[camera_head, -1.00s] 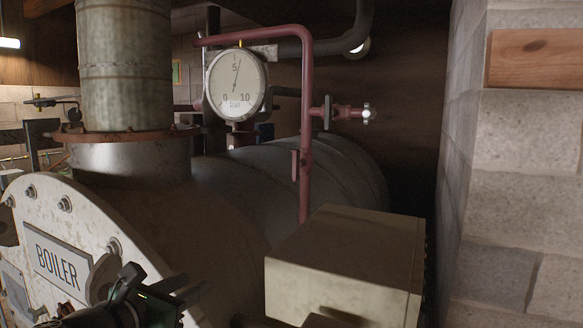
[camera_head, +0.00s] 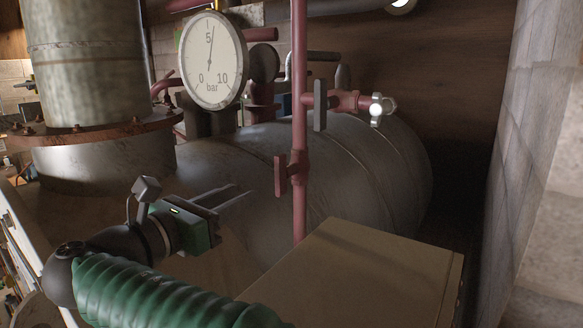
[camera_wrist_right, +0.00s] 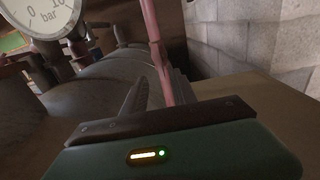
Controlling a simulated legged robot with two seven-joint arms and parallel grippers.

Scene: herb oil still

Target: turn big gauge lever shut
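The big round white gauge (camera_head: 213,60), marked 0, 5, 10 and bar, stands above the boiler; part of it shows in the right wrist view (camera_wrist_right: 40,22). A red vertical pipe (camera_head: 299,130) runs right of it. A short red lever (camera_head: 281,175) hangs upright beside this pipe, and a grey upright lever (camera_head: 320,105) sits on the side branch. I cannot tell which one the task means. My right gripper (camera_head: 244,192) is open and empty, left of the red lever and apart from it. Its fingers (camera_wrist_right: 158,92) point towards the pipe (camera_wrist_right: 157,50). My left gripper is not in view.
A beige box (camera_head: 350,270) stands low in front of the pipe. The grey boiler drum (camera_head: 350,165) lies behind it. A thick flue (camera_head: 85,65) rises at left. A block wall (camera_head: 545,190) closes the right side.

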